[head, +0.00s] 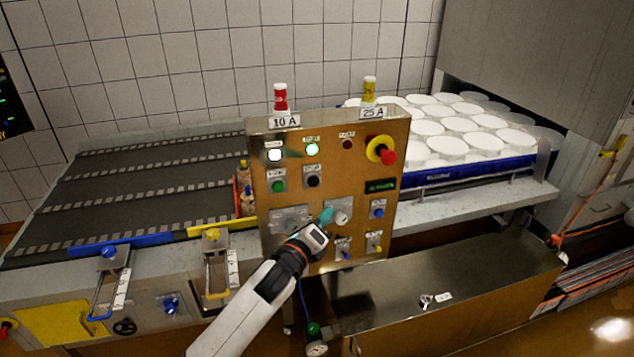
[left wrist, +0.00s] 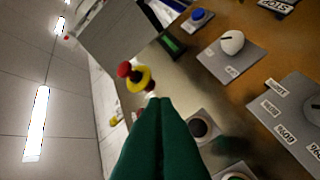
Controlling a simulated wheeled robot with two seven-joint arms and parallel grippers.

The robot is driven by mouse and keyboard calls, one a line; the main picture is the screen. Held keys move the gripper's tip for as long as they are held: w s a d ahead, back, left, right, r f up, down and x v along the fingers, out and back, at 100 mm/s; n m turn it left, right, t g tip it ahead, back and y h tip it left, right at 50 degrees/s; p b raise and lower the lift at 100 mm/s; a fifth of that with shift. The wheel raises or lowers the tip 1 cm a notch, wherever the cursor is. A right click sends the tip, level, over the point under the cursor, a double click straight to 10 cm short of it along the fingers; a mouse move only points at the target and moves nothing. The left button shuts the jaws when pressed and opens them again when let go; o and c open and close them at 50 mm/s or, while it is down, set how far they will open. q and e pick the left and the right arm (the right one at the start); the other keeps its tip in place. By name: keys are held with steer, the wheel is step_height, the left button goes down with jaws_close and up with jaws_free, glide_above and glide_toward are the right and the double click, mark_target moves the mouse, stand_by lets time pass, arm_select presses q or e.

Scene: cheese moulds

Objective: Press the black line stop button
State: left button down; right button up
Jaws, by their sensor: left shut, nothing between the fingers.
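The black button (head: 312,181) sits on a grey plate on the brown control panel (head: 351,170), right of a green button (head: 279,186). In the left wrist view the black button (left wrist: 199,127) shows just right of the green fingers. My left gripper (head: 327,215) is shut and empty, with its teal fingertips in front of the panel, lower and slightly right of the black button in the head view. Its closed fingers (left wrist: 158,102) also fill the lower middle of the left wrist view. The fingertips appear apart from the button. My right gripper is in neither view.
A red emergency knob on a yellow ring (head: 382,150) is at the panel's upper right. A white selector knob (head: 341,218) and a blue button (head: 378,209) are near my fingers. A conveyor (head: 130,190) lies left; white moulds (head: 445,145) stand behind right.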

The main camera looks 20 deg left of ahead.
mark_target(318, 181)
arm_select(q)
steer(key=shift+w+a+r, duration=0.1)
steer(key=shift+r, duration=0.05)
steer(key=shift+w+a+b, duration=0.4)
steer(key=shift+w+a, duration=0.4)
steer(key=shift+w, duration=0.4)
steer(key=shift+w+a+b, duration=0.4)
steer(key=shift+w+a, duration=0.45)
steer(key=shift+w, duration=0.35)
steer(key=shift+w+a+b, duration=0.4)
steer(key=shift+w+a, duration=0.4)
steer(key=shift+w, duration=0.4)
steer(key=shift+w, duration=0.1)
steer(key=shift+w+a, duration=0.2)
steer(key=shift+w, duration=0.05)
steer(key=shift+w+a, duration=0.3)
steer(key=shift+w, duration=0.1)
stand_by(0.3)
steer(key=shift+s, duration=0.1)
steer(key=shift+s+d, duration=0.55)
steer(key=shift+s, duration=0.15)
